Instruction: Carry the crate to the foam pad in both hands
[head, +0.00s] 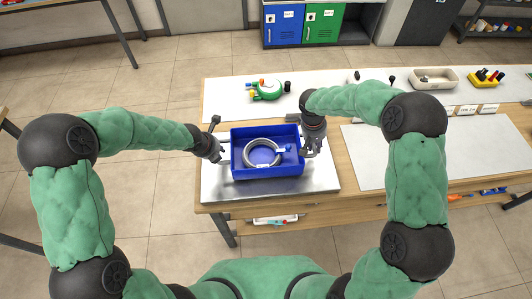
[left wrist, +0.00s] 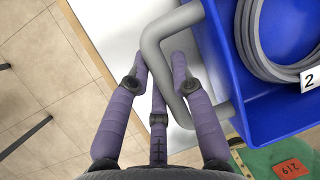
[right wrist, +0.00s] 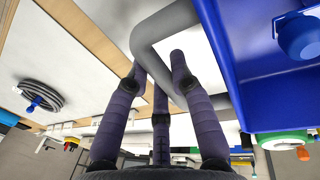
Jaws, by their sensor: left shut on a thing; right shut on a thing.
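The blue crate (head: 267,171) is at the left end of the table, over a shiny pale sheet (head: 318,187). A grey coil (head: 247,152) and a small blue part (head: 288,149) lie inside it. My left gripper (head: 218,150) is shut on the crate's left grey bar handle (left wrist: 152,45). My right gripper (head: 311,148) is shut on the right handle (right wrist: 165,28). The crate looks about level; I cannot tell whether its base touches the sheet. A flat pale grey sheet (head: 365,160) lies to the right, partly behind my right arm; I cannot tell which sheet is the foam pad.
A green device (head: 268,91) stands behind the crate on a white strip. A cream tray (head: 435,78) and small cards (head: 467,110) are at the back right. Blue and green lockers (head: 283,25) stand beyond the table. The pale grey sheet's visible part is clear.

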